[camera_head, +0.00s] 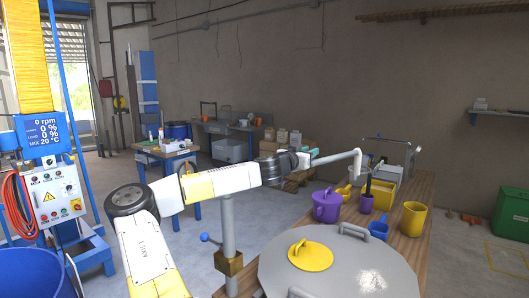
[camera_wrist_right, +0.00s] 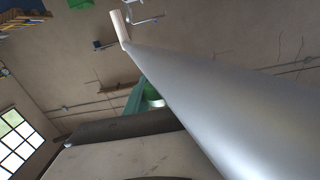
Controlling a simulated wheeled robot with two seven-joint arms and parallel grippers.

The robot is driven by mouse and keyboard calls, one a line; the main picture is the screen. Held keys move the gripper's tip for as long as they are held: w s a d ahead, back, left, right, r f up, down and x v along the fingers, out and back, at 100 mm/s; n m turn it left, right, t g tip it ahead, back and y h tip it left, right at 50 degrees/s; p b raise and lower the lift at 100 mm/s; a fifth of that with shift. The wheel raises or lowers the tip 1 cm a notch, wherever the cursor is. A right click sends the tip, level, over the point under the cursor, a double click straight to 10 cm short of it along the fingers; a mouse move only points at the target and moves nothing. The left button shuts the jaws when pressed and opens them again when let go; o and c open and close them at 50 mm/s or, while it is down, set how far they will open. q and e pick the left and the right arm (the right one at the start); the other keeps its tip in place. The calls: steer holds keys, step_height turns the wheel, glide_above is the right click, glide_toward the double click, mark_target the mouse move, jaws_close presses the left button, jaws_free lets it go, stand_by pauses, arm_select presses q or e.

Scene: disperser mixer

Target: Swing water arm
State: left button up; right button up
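The water arm is a grey pipe (camera_head: 335,157) on an upright post (camera_head: 228,225), with a short downturned spout (camera_head: 357,163) at its far end. A brass fitting (camera_head: 229,263) and a blue-knobbed lever (camera_head: 205,237) are on the post. My right gripper (camera_head: 306,156), with teal fingers, is at the pipe, partway towards the spout. In the right wrist view the pipe (camera_wrist_right: 195,105) crosses diagonally, close to the camera, and ends at the pale spout (camera_wrist_right: 121,29). One green finger (camera_wrist_right: 138,97) shows beside the pipe; the other is hidden. I cannot tell whether they touch it. My left gripper is out of view.
A large grey lid (camera_head: 365,275) with a yellow-handled cover (camera_head: 311,257) lies below the pipe. A purple pot (camera_head: 327,206), yellow mug (camera_head: 413,218) and blue scoop (camera_head: 378,230) stand on the wooden bench (camera_head: 418,255). A control panel (camera_head: 54,193) stands left.

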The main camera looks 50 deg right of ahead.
steer(key=o, duration=0.4)
steer(key=shift+s+f, duration=0.2)
steer(key=shift+s, duration=0.15)
steer(key=shift+w+r, duration=0.1)
steer(key=a, duration=0.7)
steer(key=shift+s+a, duration=0.4)
